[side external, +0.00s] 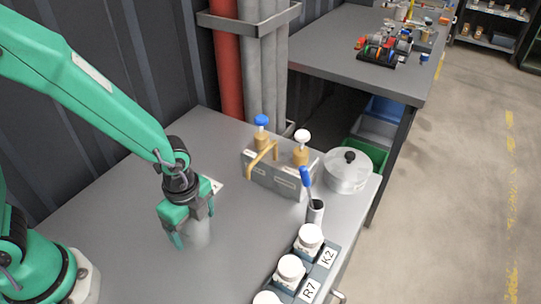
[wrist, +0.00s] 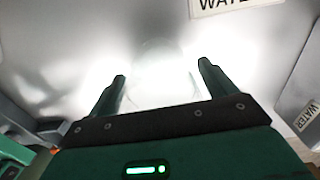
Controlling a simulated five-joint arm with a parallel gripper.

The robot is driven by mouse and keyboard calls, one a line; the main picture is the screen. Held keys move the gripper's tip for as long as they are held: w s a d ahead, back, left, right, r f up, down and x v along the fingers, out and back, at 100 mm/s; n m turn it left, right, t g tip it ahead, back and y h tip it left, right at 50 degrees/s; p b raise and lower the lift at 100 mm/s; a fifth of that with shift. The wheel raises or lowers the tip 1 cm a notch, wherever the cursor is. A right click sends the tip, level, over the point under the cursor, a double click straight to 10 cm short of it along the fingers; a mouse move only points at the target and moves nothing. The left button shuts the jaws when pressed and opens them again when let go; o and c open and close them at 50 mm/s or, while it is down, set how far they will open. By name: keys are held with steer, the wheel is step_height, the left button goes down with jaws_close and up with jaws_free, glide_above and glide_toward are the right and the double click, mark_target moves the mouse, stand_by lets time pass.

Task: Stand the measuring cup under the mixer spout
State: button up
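The measuring cup (side external: 197,236) is clear and hard to see against the grey bench. It stands upright on the bench below my gripper (side external: 193,226). In the wrist view the cup (wrist: 162,80) is a faint, glare-washed round outline between the two fingers of my gripper (wrist: 162,72). The fingers are apart on either side of the cup, with no clear contact showing. The mixer (side external: 280,174) is a grey box with a blue-topped and a white-topped tap. Its yellow spout (side external: 262,156) sticks out at the front left, up and right of my gripper.
A WATER label (side external: 213,186) lies behind my gripper; it also shows in the wrist view (wrist: 225,3). A lidded glass pot (side external: 349,171), a holder with a blue-handled tool (side external: 315,211) and white-capped jars (side external: 291,269) line the right side. The front left bench is clear.

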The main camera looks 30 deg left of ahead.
steer(key=shift+r, duration=0.2)
step_height(320, 180, up, 12)
stand_by(0.9)
stand_by(0.5)
steer(key=s+a+r+n+t, duration=0.2)
steer(key=a+r+n, duration=0.3)
steer(key=a+n, duration=0.2)
steer(key=s+a+r+n+t, duration=0.2)
steer(key=a+n, duration=0.4)
steer(key=n, duration=0.3)
step_height(320, 180, up, 3)
steer(key=shift+a+f+n+t, duration=0.1)
steer(key=shift+a+n+t, duration=0.25)
steer(key=shift+t, duration=0.25)
steer(key=shift+o, duration=0.5)
steer(key=shift+s+a+n, duration=0.3)
steer(key=shift+a+n, duration=0.1)
steer(key=shift+n, duration=0.25)
